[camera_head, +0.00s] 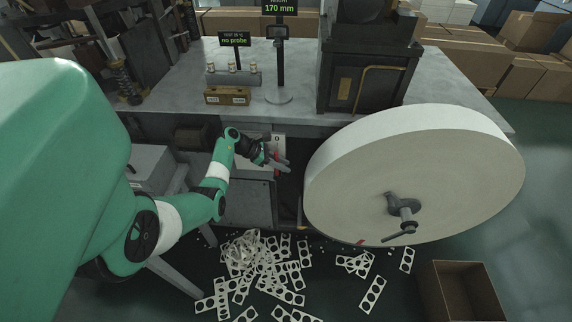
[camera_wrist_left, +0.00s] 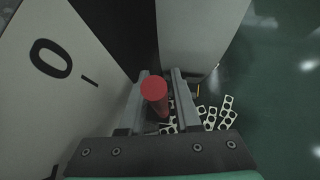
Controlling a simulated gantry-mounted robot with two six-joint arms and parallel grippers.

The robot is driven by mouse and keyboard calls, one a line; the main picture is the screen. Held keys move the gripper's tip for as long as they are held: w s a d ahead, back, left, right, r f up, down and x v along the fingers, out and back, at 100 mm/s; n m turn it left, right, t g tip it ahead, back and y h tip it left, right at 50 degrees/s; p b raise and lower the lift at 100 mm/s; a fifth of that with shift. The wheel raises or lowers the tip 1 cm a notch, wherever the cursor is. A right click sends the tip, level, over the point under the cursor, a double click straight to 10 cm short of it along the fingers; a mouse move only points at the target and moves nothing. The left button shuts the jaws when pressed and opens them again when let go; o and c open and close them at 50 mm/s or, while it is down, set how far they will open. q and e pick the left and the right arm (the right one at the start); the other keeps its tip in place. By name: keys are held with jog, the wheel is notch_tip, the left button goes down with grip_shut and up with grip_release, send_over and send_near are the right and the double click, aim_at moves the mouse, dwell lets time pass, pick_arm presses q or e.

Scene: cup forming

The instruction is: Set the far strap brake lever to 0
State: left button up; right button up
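The strap brake lever's red handle (camera_wrist_left: 155,92) stands between the two fingers of my left gripper (camera_wrist_left: 160,100) in the left wrist view. A narrow gap shows between the handle and the right-hand finger, so the fingers look open around it. In the head view my left gripper (camera_head: 281,163) is at the white scale panel (camera_head: 254,168) under the table edge, with a bit of red handle (camera_head: 276,154) beside it. The panel (camera_wrist_left: 70,95) carries a black 0 and a tick mark, left of the handle. The lever's lower part is hidden. My right gripper is not in view.
A large pale strip roll (camera_head: 420,170) with a crank stands close to the right of the gripper. The grey table (camera_head: 300,95) is above and behind it. Punched strip scraps (camera_head: 265,270) litter the floor. An open cardboard box (camera_head: 460,290) stands at the lower right.

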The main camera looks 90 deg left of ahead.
pick_arm(q)
jog(key=p+v, duration=0.4)
jog(key=v, duration=0.7)
jog(key=shift+s+r, duration=0.2)
jog(key=shift+s, duration=0.05)
